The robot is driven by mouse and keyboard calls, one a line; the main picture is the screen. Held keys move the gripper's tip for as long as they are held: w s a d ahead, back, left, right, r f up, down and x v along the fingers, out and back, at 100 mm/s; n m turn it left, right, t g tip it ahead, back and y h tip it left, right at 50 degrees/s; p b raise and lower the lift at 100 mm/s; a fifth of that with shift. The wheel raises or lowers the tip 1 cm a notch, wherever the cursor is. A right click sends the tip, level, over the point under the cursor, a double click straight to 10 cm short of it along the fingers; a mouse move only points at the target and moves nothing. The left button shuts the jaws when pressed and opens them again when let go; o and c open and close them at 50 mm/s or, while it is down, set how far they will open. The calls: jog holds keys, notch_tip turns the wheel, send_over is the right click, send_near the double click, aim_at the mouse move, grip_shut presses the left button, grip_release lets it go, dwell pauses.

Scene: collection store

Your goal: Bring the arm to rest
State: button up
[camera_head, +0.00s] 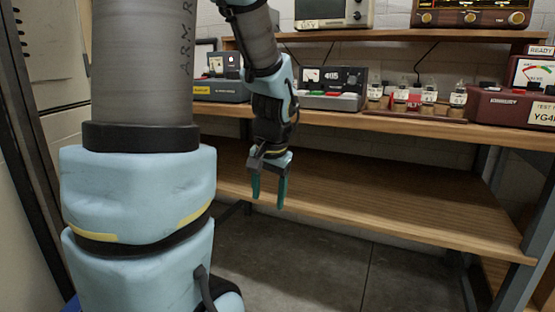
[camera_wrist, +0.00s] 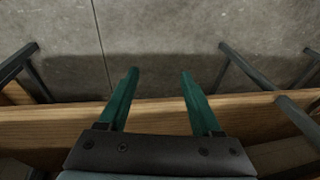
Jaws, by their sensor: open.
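My gripper (camera_head: 268,190) hangs pointing down in front of the wooden shelving, with its two green fingers apart and nothing between them. In the wrist view my gripper (camera_wrist: 158,85) also shows open and empty, with the grey concrete floor below the fingertips and a wooden shelf edge (camera_wrist: 50,127) behind the fingers. My arm comes down from the top of the head view, and a large light-blue part of it fills the left side.
The upper shelf (camera_head: 420,124) holds a meter box (camera_head: 332,80), a rack of small jars (camera_head: 415,97) and a dark red tester (camera_head: 515,105). A radio (camera_head: 473,13) stands above. The lower shelf (camera_head: 400,195) is bare. The floor (camera_head: 300,255) in front is clear.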

jog(key=s+a+f+n+g+h+b, duration=0.1)
jog(key=s+a+f+n+b, duration=0.1)
jog(key=s+a+f+n, duration=0.35)
notch_tip(320, 180, up, 29)
jog(key=s+d+m+p, duration=0.1)
jog(key=p, duration=2.9)
jog(key=shift+s, duration=0.4)
